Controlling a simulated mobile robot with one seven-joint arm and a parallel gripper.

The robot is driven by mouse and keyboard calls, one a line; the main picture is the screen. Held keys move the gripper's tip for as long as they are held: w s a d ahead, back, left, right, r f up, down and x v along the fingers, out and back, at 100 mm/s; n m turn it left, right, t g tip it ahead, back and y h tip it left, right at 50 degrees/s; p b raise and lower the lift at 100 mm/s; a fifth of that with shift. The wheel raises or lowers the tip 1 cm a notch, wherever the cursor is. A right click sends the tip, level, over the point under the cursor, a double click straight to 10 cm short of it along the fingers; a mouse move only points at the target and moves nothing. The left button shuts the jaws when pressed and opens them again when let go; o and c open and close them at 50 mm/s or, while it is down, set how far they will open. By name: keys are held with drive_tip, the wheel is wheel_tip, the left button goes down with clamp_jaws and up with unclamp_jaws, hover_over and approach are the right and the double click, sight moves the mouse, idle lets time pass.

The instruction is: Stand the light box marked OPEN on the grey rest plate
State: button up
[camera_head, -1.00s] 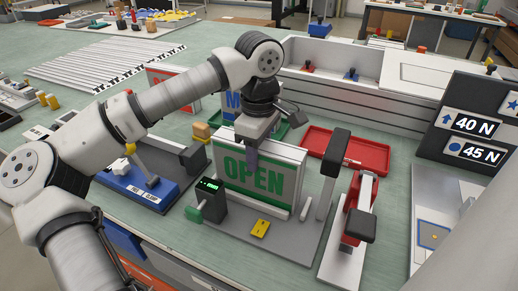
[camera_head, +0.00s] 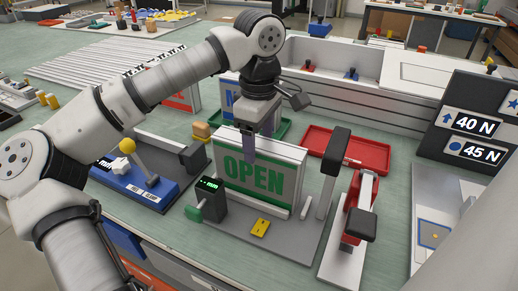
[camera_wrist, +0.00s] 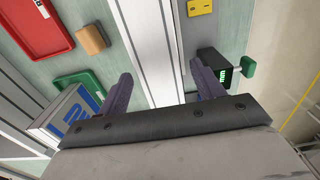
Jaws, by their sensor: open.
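The white light box (camera_head: 282,155) with green OPEN lettering stands upright on a grey base plate (camera_head: 285,240). Its lower edge is partly hidden by the fittings in front. My gripper (camera_head: 257,140) is just above the box's top edge, fingers pointing down and apart. One finger shows in front of the top edge, and the other is farther back. In the wrist view my gripper (camera_wrist: 163,85) is open, with the pale top of the box (camera_wrist: 150,40) running between the fingers and no visible grip on it.
A green-handled device with a lit display (camera_head: 211,199) and a yellow block (camera_head: 260,228) are on the plate's front. A black-padded post (camera_head: 335,155) stands close right. A red tray (camera_head: 370,155) lies behind. Another light box with blue lettering (camera_head: 228,100) stands behind left.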

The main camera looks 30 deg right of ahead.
wheel_tip(320, 180, up, 9)
idle(0.3)
drive_tip(key=shift+s+d, duration=0.1)
